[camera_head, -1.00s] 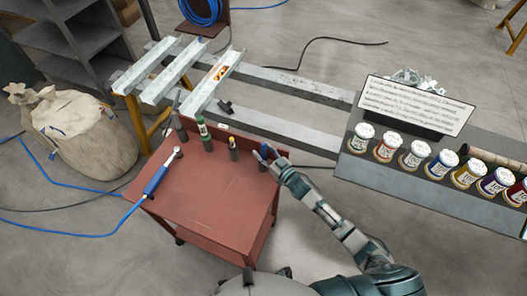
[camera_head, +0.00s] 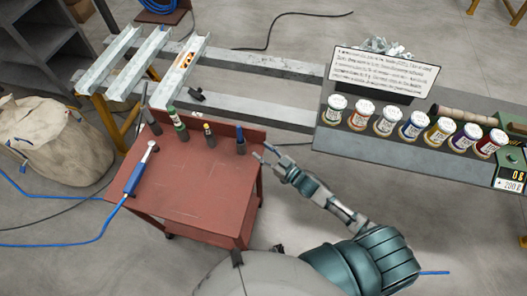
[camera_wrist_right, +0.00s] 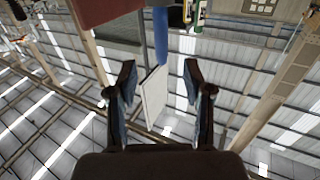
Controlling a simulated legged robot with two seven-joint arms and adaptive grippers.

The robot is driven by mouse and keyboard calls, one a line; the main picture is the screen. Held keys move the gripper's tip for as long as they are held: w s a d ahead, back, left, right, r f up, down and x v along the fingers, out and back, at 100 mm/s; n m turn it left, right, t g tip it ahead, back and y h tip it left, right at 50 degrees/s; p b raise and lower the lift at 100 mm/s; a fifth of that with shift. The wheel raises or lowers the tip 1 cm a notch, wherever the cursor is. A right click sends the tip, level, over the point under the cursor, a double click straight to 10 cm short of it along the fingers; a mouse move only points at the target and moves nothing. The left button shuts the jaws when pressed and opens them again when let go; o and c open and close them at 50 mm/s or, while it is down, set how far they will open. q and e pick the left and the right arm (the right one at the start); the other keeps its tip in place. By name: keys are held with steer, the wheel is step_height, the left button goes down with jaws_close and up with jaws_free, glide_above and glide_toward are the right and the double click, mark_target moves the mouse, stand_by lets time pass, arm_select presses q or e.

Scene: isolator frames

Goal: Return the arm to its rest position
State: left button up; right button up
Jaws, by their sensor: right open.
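My right gripper (camera_head: 264,152) is at the right edge of the red cart (camera_head: 190,200) in the head view, beside a blue-topped marker (camera_head: 240,140) that stands in a dark holder at the cart's back right corner. In the right wrist view my right gripper (camera_wrist_right: 160,95) has its two fingers apart with nothing gripped between them. A blue shaft (camera_wrist_right: 160,35) shows beyond the fingertips there, apart from them. My right arm reaches up from the lower right. My left gripper is not in view.
A green marker (camera_head: 176,117) and a yellow-tipped one (camera_head: 209,130) stand along the cart's back. A blue-handled tool (camera_head: 138,172) lies on its left. A grey bench (camera_head: 420,145) with several jars is at right. Metal rails (camera_head: 155,60) lie at upper left.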

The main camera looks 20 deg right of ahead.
steer(key=shift+f, duration=0.1)
stand_by(0.3)
steer(key=s+d+f+m+g+h, duration=0.1)
steer(key=d+f+h, duration=0.15)
steer(key=f, duration=0.55)
steer(key=s+d+f+m+g+h, duration=0.1)
steer(key=d+f+h, duration=0.15)
steer(key=f, duration=0.65)
steer(key=s+d+f+m+g+h, duration=0.1)
steer(key=s+d+f+g, duration=0.1)
steer(key=s+f, duration=0.5)
steer(key=s+d+f+g+h, duration=0.1)
steer(key=s+d+f+g, duration=0.2)
steer(key=f, duration=0.7)
steer(key=s+a+f+g, duration=0.1)
steer(key=s+f, duration=0.4)
steer(key=s, duration=0.6)
steer(key=s+a+f+g+h, duration=0.1)
steer(key=s+f+g, duration=0.3)
steer(key=s, duration=0.7)
steer(key=s+a+f+g, duration=0.1)
steer(key=s+f+g, duration=0.2)
steer(key=s+f, duration=0.5)
steer(key=s, duration=0.4)
steer(key=shift+a+h, duration=0.35)
steer(key=shift+h, duration=0.05)
steer(key=shift+w, duration=0.1)
